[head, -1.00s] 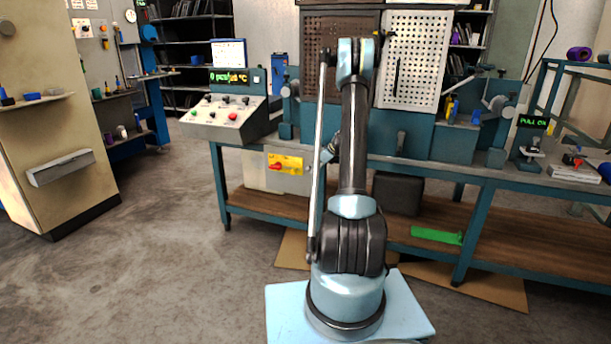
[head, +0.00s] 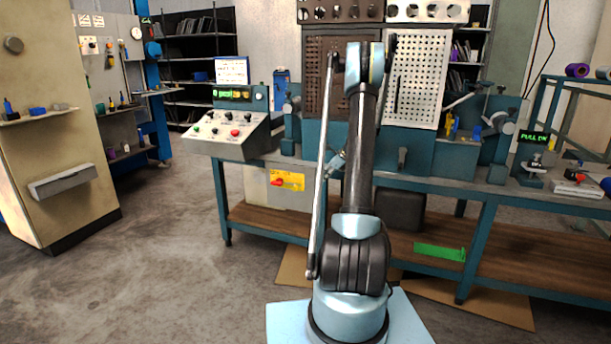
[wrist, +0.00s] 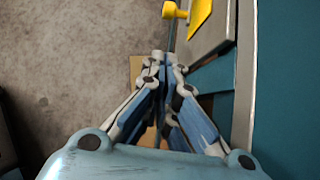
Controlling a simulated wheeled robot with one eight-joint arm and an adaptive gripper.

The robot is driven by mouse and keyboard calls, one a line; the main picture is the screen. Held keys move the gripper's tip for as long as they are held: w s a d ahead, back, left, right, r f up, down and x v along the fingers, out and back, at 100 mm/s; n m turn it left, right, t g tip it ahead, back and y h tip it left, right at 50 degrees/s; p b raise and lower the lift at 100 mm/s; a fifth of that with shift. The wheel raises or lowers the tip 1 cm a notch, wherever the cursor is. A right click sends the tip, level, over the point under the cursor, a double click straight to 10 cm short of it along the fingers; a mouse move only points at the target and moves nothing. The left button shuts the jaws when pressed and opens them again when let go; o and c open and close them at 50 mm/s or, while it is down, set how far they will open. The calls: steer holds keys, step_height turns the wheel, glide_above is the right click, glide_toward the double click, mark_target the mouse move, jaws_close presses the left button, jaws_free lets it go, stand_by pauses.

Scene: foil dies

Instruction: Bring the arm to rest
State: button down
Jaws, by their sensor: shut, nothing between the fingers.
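My gripper (wrist: 164,66) shows in the wrist view with its two fingers together and nothing between them. It hangs over the grey floor and a piece of brown cardboard, beside the bench's edge. In the head view my arm stands upright in front of the bench, and its links hide most of the gripper; only a small part shows beside the forearm.
A teal workbench (head: 471,184) stands across the middle, with a control console (head: 232,132) at its left and a PULL ON display (head: 534,137) at its right. A beige cabinet (head: 50,150) stands at the left. The floor (head: 165,255) between is clear.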

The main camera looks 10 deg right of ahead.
steer(key=s+a+r+n+g+h, duration=0.1)
steer(key=s+a+r+n, duration=0.3)
steer(key=s, duration=0.6)
steer(key=s+a+r+n+h, duration=0.1)
steer(key=s+a+r+n, duration=0.25)
steer(key=s+r, duration=0.45)
steer(key=s+a+r+n+g+h, duration=0.1)
steer(key=s+a+r+n, duration=0.3)
steer(key=s, duration=0.7)
steer(key=s+f+n+h, duration=0.1)
steer(key=s+f+n, duration=0.2)
steer(key=s, duration=0.6)
steer(key=s+d+f+n+h, duration=0.1)
steer(key=s+n, duration=0.4)
steer(key=s, duration=0.5)
steer(key=s+d+f+n+h, duration=0.1)
steer(key=s+f+n, duration=0.3)
steer(key=s, duration=0.5)
steer(key=shift+s+f+n+h, duration=0.15)
steer(key=shift+f+n+h, duration=0.2)
steer(key=shift+n, duration=0.2)
steer(key=shift+w+f, duration=0.15)
steer(key=shift+w, duration=0.3)
